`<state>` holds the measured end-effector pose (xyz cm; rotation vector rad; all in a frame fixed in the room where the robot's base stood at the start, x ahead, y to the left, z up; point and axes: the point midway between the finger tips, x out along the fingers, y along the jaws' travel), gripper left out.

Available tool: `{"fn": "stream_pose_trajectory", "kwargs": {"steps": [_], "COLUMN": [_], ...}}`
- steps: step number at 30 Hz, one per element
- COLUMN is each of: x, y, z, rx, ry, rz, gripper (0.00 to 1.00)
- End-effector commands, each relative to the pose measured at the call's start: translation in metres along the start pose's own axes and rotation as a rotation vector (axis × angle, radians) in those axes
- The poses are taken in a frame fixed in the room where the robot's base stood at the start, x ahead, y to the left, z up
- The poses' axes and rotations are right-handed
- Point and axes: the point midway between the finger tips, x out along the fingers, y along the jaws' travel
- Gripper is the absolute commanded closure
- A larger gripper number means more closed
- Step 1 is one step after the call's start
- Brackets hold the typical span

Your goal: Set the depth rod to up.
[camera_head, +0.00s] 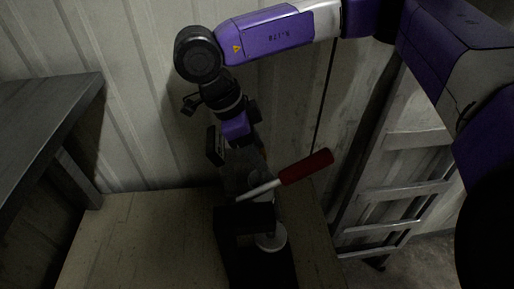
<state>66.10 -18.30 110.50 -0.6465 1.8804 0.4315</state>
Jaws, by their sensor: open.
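The depth rod is a pale metal shaft with a red grip (307,167). It slants from a dark block-shaped fixture (243,217) up to the right, closer to level than upright. My gripper (242,182) hangs above the fixture, just left of the red grip and close to the shaft. It is open; its fingertips are dark and hard to make out against the fixture. I cannot tell whether they touch the shaft. A small pale round part (272,238) sits low on the fixture's right side.
The fixture stands on a tan bench top (130,235) against a ribbed metal wall (130,60). A dark shelf or table (45,115) is at the left. A metal ladder (405,190) leans at the right. The bench top left of the fixture is clear.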

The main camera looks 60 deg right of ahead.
Motion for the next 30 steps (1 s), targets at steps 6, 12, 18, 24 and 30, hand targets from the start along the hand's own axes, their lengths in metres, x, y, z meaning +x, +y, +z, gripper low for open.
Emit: {"fn": "stream_pose_trajectory", "kwargs": {"steps": [6, 12, 18, 24, 30], "x": [0.0004, 0.0002, 0.0000, -0.0001, -0.0001], "y": [0.0000, 0.0000, -0.0001, -0.0001, -0.0002], "z": [0.0001, 0.0000, 0.0000, -0.0001, -0.0001], "rx": [0.000, 0.000, 0.000, 0.000, 0.000], "ry": [0.000, 0.000, 0.000, 0.000, 0.000], "rz": [0.000, 0.000, 0.000, -0.001, -0.001], "gripper": [0.49, 0.89, 1.00, 1.00, 1.00]}}
